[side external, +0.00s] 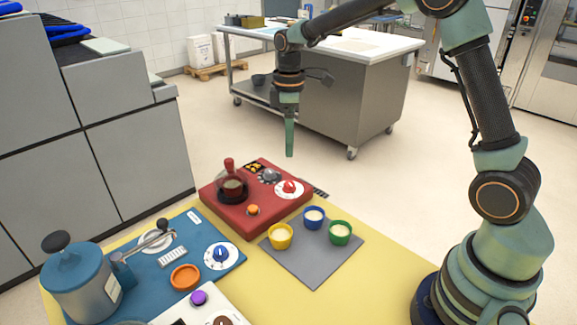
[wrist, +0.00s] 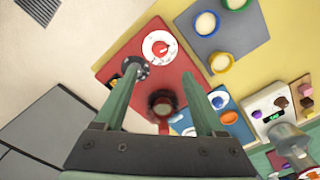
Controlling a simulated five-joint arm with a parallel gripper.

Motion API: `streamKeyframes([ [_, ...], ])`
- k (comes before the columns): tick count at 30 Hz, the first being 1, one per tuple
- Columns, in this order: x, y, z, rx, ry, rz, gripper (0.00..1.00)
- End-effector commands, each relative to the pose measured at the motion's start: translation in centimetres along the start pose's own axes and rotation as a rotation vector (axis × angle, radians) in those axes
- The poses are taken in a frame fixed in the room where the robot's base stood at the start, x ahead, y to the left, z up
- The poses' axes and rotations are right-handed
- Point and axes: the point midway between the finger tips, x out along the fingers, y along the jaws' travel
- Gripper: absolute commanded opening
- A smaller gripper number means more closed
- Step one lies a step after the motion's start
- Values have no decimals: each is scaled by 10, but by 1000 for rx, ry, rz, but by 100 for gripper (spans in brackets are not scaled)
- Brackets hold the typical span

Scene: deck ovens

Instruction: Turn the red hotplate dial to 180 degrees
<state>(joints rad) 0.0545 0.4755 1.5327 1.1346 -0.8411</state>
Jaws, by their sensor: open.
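The red hotplate (side external: 268,215) stands on the yellow table at its far side. Its red dial (side external: 289,187) sits on a white round scale near the right end; it also shows in the wrist view (wrist: 161,48). The scale's numbers are too small to read. My gripper (side external: 289,152) points straight down above the hotplate, apart from the dial. In the wrist view my gripper (wrist: 163,72) is open and empty, with its two fingers spread and the dial showing beyond the tips.
A dark round piece with a red handle (side external: 229,165) stands on the hotplate's left part. A grey mat (side external: 315,262) with yellow, blue and green cups lies in front. A blue unit with a blue dial (side external: 221,253) is at front left. Air around my gripper is clear.

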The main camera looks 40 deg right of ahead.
Motion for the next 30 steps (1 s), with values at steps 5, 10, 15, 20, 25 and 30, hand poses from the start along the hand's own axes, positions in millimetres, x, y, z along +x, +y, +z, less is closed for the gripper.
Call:
streamKeyframes([
  [5, 20, 0, 1, 0, -2, -3, 72],
  [10, 53, -1, 1, 1, -3, -3, 72],
  [15, 84, -1, 1, 1, -2, -3, 72],
  [20, 106, -1, 1, 2, -2, -2, 72],
  [25, 116, 0, 0, 2, 0, 0, 72],
  [30, 118, 0, 0, 2, 1, 1, 72],
])
